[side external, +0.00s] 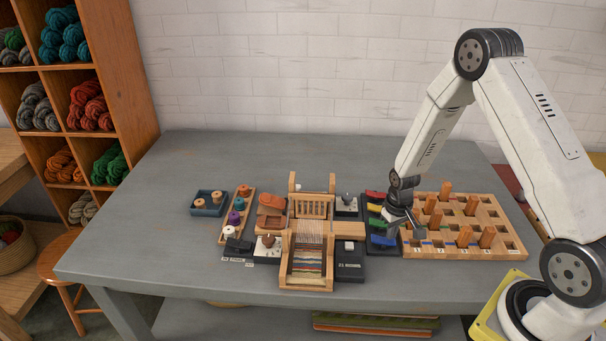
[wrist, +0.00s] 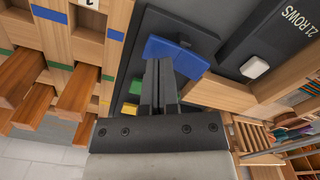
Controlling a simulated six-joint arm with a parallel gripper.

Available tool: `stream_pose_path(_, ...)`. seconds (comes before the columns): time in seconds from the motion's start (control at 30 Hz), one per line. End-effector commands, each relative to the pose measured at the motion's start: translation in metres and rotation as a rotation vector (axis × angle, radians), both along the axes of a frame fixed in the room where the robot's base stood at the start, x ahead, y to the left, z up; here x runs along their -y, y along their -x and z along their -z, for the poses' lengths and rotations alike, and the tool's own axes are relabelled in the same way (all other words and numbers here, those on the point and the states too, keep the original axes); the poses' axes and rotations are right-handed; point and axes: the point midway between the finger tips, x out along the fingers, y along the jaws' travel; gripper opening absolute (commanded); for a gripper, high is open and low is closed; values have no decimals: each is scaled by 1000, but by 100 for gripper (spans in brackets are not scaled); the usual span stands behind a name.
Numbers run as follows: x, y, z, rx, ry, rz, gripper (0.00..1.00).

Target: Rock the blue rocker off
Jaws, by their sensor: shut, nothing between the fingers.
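The blue rocker (side external: 383,240) is the nearest of a column of coloured rockers on a dark panel (side external: 386,253). In the wrist view the blue rocker (wrist: 182,54) shows two faces meeting at an angle; I cannot tell which setting that is. My gripper (side external: 416,230) is shut and empty, low over the panel's right side. In the wrist view its fingertips (wrist: 159,66) overlap the near edge of the blue rocker. I cannot tell whether they touch it.
A green rocker (side external: 378,222), a yellow rocker (side external: 375,207) and a red rocker (side external: 374,194) lie behind the blue one. A wooden peg board (side external: 505,243) with upright pegs stands close on the right. A small loom (side external: 309,276) stands left. The table's front is clear.

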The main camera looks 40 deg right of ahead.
Motion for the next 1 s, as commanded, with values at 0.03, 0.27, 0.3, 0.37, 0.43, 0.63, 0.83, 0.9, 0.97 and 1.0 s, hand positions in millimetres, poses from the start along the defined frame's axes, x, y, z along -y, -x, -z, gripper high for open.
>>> stream_pose_path(0.03,0,0,-4,2,1,0,0)
stream_pose_path(0.27,0,0,-16,0,0,0,0)
stream_pose_path(0.3,0,0,-19,0,0,0,0)
stream_pose_path(0.37,0,0,-22,1,0,0,0)
stream_pose_path(0.43,0,0,-26,1,0,0,0)
stream_pose_path(0.63,0,0,-37,1,0,0,0)
stream_pose_path(0.83,0,0,-48,0,0,0,0)
stream_pose_path(0.9,0,0,-52,1,0,0,0)
stream_pose_path(0.97,0,0,-56,1,0,0,0)
stream_pose_path(1.0,0,0,-57,0,0,0,0)
